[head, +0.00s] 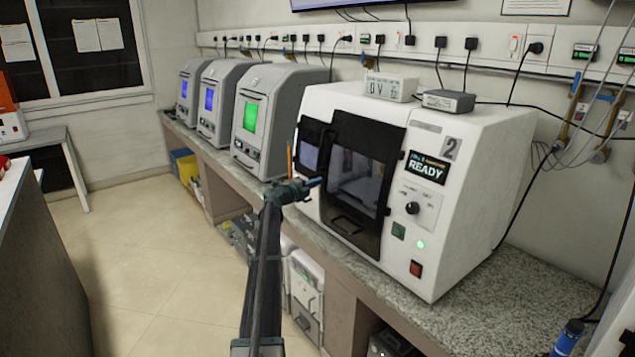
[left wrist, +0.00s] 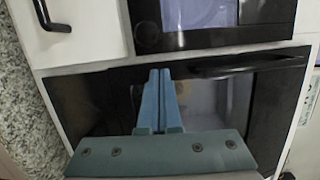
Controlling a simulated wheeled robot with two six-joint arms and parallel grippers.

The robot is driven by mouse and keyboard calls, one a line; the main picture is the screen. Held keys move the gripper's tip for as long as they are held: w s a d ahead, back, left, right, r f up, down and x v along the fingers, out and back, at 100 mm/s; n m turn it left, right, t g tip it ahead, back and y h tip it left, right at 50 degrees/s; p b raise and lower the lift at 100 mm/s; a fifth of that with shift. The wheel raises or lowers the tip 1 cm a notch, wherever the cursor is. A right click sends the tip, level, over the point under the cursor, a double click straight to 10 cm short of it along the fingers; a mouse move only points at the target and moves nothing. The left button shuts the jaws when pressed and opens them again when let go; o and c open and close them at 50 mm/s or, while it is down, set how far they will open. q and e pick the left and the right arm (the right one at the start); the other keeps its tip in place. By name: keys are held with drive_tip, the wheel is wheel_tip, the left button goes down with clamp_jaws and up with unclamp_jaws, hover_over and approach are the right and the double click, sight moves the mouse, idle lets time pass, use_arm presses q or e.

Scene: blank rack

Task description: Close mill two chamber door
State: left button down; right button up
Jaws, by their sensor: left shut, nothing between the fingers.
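Mill two (head: 455,215) is the white machine marked "2", with a "READY" display, on the counter. Its chamber door (head: 397,140) is a black frame with a clear window and a black bar handle near its lower edge. I cannot tell whether the door is fully seated or slightly ajar. My left gripper (head: 318,183) is shut and empty, in front of the door's left side. In the left wrist view its fingers (left wrist: 160,75) lie over the door (left wrist: 85,100), beside the handle (left wrist: 225,66); contact is unclear. My right gripper is not in view.
A dark panel with a screen (head: 311,157) adjoins the door's left side. Three grey machines with lit screens (head: 250,117) stand farther left. A knob (head: 412,208) and buttons sit right of the door.

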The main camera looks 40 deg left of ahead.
use_arm(q)
drive_tip(key=s, duration=1.2)
drive_tip(key=shift+s+a+r+p, duration=0.3)
drive_tip(key=shift+s+a+r, duration=0.05)
drive_tip(key=shift+a+r, duration=0.1)
drive_tip(key=w+d+r+n+t+y+p, duration=0.1)
drive_tip(key=w+d+r+n+y, duration=0.2)
drive_tip(key=d, duration=0.4)
drive_tip(key=w+d+r+n+y, duration=0.1)
drive_tip(key=w+d+n+y, duration=0.25)
drive_tip(key=d, duration=0.45)
drive_tip(key=s+d+f+n+g+y+p, duration=0.15)
drive_tip(key=d+f+n+g, duration=0.25)
drive_tip(key=d+n, duration=0.65)
drive_tip(key=s+d+f+g+h, duration=0.1)
drive_tip(key=s+d+f+g, duration=0.25)
drive_tip(key=d, duration=0.45)
drive_tip(key=s+d+f+g, duration=0.2)
drive_tip(key=s+d+f, duration=0.25)
drive_tip(key=d, duration=0.45)
drive_tip(key=s+d+f+m+g+h, duration=0.1)
drive_tip(key=s+d+f+g, duration=0.3)
drive_tip(key=s+d, duration=0.8)
drive_tip(key=s+d+f+m+g+h+p, duration=0.1)
drive_tip(key=s+d+f+g+h, duration=0.3)
drive_tip(key=s+d, duration=0.7)
drive_tip(key=s+g, duration=0.1)
drive_tip(key=s, duration=0.3)
drive_tip(key=shift+s+d+f, duration=0.35)
drive_tip(key=shift+s+d, duration=0.05)
